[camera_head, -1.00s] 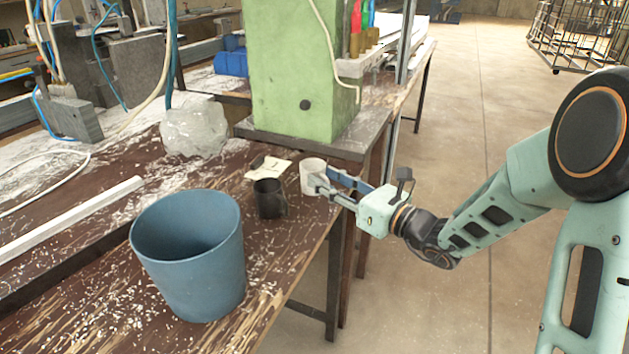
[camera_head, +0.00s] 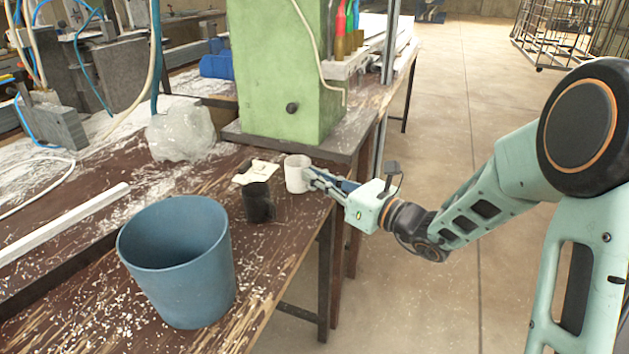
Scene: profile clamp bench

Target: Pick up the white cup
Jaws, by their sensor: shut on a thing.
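The white cup (camera_head: 296,174) stands upright near the right edge of the brown wooden bench, in front of the green machine. My gripper (camera_head: 311,179) reaches in from the right and is shut on the cup's right side. Its fingers cover part of that side. I cannot tell whether the cup is clear of the bench top.
A black mug (camera_head: 258,203) stands close to the left and front of the cup. A pale paper-like piece (camera_head: 256,172) lies behind the mug. A large blue bucket (camera_head: 180,265) stands at the front. The green machine (camera_head: 282,70) rises behind. Open floor lies to the right.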

